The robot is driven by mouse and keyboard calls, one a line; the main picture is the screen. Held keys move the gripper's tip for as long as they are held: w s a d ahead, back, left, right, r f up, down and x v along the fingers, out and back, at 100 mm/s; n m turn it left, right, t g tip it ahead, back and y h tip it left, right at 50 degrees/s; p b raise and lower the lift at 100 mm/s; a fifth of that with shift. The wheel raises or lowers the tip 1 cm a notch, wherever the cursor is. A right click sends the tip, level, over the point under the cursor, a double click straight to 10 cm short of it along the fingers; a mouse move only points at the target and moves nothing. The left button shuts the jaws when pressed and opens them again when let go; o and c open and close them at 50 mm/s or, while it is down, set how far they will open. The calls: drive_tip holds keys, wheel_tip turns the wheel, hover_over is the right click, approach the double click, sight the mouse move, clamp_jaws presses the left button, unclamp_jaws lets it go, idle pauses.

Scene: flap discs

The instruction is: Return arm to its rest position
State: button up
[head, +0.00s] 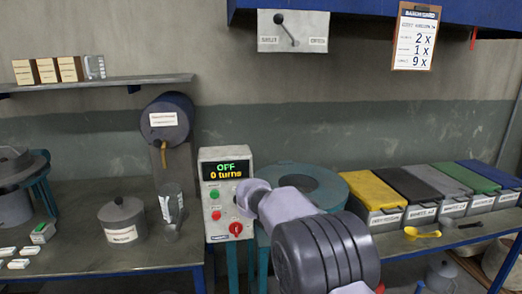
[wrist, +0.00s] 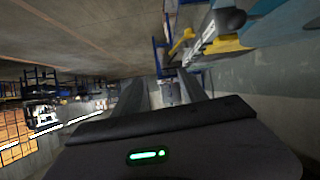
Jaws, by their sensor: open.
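My arm (head: 290,205) reaches across the middle of the head view, in front of the control box and the round teal-rimmed machine. I cannot make out my gripper's fingers in the head view. In the wrist view my gripper (wrist: 160,88) shows two grey fingers standing apart, with nothing held between them. A green light glows on the gripper's body. The wrist view is tilted, and blurred yellow and blue shapes lie beyond the fingers.
The control box (head: 226,195) reads OFF, 0 turns. Coloured lidded bins (head: 375,190) line the right bench, with a yellow scoop (head: 422,233) in front. A shelf (head: 110,82) hangs above.

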drive_tip(key=s+r+n+y, duration=0.4)
drive_tip(key=s+y, duration=0.2)
drive_tip(key=s, duration=0.9)
drive_tip(key=s+a+f+n+t+y, duration=0.1)
drive_tip(key=s+a+n+y, duration=0.2)
drive_tip(key=s, duration=0.7)
drive_tip(key=s+a+f+n+t+y, duration=0.1)
drive_tip(key=s+a+y, duration=0.4)
drive_tip(key=s, duration=0.5)
drive_tip(key=a+n+t, duration=0.1)
drive_tip(key=n, duration=0.1)
drive_tip(key=shift+s+a+n, duration=0.3)
drive_tip(key=shift+f, duration=0.1)
